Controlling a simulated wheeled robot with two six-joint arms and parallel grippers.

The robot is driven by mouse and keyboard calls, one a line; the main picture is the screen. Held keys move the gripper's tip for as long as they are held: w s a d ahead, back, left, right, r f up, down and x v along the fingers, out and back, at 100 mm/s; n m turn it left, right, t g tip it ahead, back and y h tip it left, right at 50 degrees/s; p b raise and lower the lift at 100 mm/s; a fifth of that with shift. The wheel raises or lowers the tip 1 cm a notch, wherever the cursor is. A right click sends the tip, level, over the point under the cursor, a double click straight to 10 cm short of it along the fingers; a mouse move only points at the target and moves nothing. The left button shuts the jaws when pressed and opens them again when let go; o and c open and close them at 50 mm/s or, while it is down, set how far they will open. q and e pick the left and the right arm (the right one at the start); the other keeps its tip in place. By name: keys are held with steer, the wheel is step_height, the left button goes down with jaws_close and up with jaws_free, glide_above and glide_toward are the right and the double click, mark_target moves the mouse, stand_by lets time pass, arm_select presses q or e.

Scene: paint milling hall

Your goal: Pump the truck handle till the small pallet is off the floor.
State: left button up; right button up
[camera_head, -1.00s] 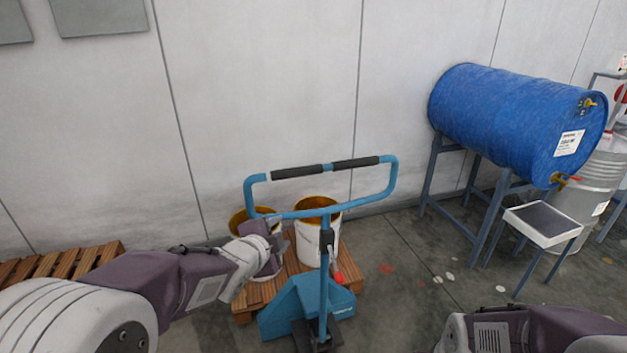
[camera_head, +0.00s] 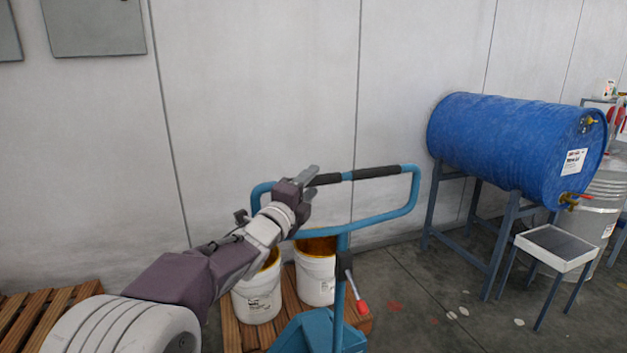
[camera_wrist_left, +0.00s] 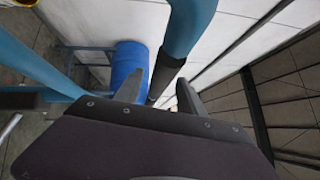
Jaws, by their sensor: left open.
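The truck handle (camera_head: 415,192) is a blue tube loop with black grips on its top bar. My left gripper (camera_head: 312,180) is at the left part of that bar, jaws open. In the left wrist view, the bar with a black grip (camera_wrist_left: 166,72) lies between or just beyond the two open fingers (camera_wrist_left: 158,90); contact cannot be told. The blue truck body (camera_head: 308,333) stands below, partly cut off by the frame. The small wooden pallet (camera_head: 238,336) is behind it, carrying two white pails (camera_head: 258,302). Its underside is hidden. My right gripper is out of view.
A blue drum (camera_head: 500,145) lies on a steel stand at the right, with a small tray table (camera_head: 556,247) in front. Another wooden pallet (camera_head: 40,315) is at the lower left. A pale wall stands close behind. The floor right of the truck is mostly clear.

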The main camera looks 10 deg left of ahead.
arm_select(q)
steer(key=shift+x, duration=0.9)
steer(key=shift+a, duration=0.1)
jaws_close()
steer(key=shift+f, duration=0.15)
stand_by(0.5)
